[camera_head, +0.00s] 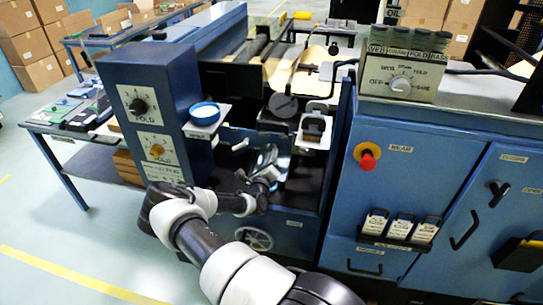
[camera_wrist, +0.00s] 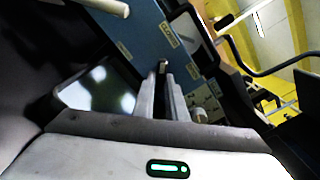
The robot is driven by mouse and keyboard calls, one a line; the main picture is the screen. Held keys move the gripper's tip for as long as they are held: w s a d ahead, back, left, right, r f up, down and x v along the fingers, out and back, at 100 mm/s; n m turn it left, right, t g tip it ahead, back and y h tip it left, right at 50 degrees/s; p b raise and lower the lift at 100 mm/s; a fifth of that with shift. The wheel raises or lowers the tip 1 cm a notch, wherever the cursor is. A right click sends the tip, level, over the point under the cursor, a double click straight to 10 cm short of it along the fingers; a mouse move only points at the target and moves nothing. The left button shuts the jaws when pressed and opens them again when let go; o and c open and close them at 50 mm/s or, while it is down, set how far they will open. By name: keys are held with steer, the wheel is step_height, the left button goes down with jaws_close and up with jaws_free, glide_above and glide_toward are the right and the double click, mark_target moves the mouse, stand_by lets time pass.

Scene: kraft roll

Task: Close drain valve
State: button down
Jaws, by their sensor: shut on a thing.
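My gripper (camera_head: 270,165) reaches into the recessed bay of the blue machine, below the rollers. In the wrist view its two long grey fingers (camera_wrist: 164,78) run close together. A small metal piece (camera_wrist: 163,66) shows at their tips, and the fingers are shut on it. It looks like the end of the drain valve's handle, but most of it is hidden by the fingers. I cannot tell the valve's body or its angle in either view.
A dial column (camera_head: 145,115) stands left of the bay, with a blue round dish (camera_head: 205,112) on a ledge. A blue cabinet (camera_head: 415,180) with a red knob (camera_head: 368,158) closes off the right. A pale bar (camera_wrist: 108,7) crosses the wrist view's top.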

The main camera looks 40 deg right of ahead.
stand_by(0.3)
steer(key=c, duration=1.8)
jaws_free()
steer(key=v, duration=1.7)
steer(key=shift+s+p, duration=0.25)
steer(key=shift+p, duration=0.15)
steer(key=shift+a, duration=0.1)
